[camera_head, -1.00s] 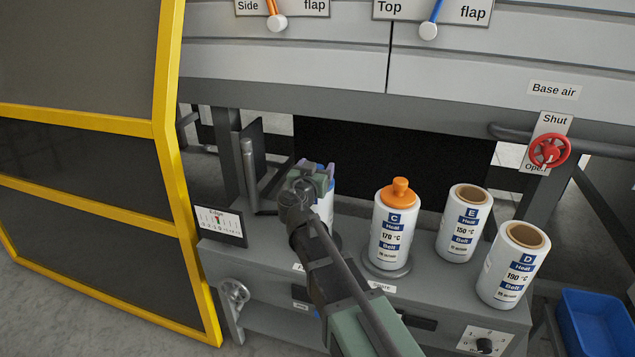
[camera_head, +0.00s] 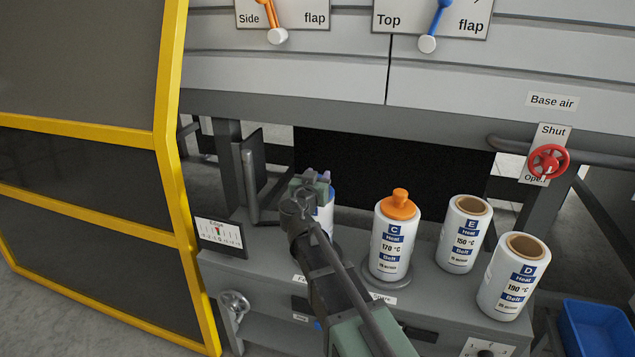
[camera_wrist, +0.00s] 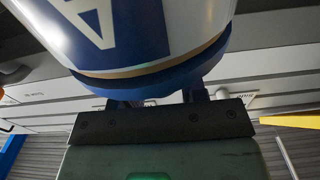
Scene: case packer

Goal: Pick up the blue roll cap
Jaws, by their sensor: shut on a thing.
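The blue roll cap (camera_wrist: 205,72) shows in the wrist view as a blue rim against the brown-edged end of a white roll marked A (camera_wrist: 205,25). My gripper (camera_wrist: 155,98) is shut on the cap's narrower part. In the head view my gripper (camera_head: 315,184) is at the top of this roll (camera_head: 325,216), at the left of the row of rolls. My gripper and arm hide most of the cap and roll there. The cap is touching or very close to the roll; I cannot tell if it is lifted.
Roll C (camera_head: 390,250) with an orange cap (camera_head: 398,204) stands just right of my arm. Uncapped rolls E (camera_head: 464,235) and D (camera_head: 512,276) stand further right. A yellow-framed guard (camera_head: 172,150) is at left, a dark opening (camera_head: 400,165) behind.

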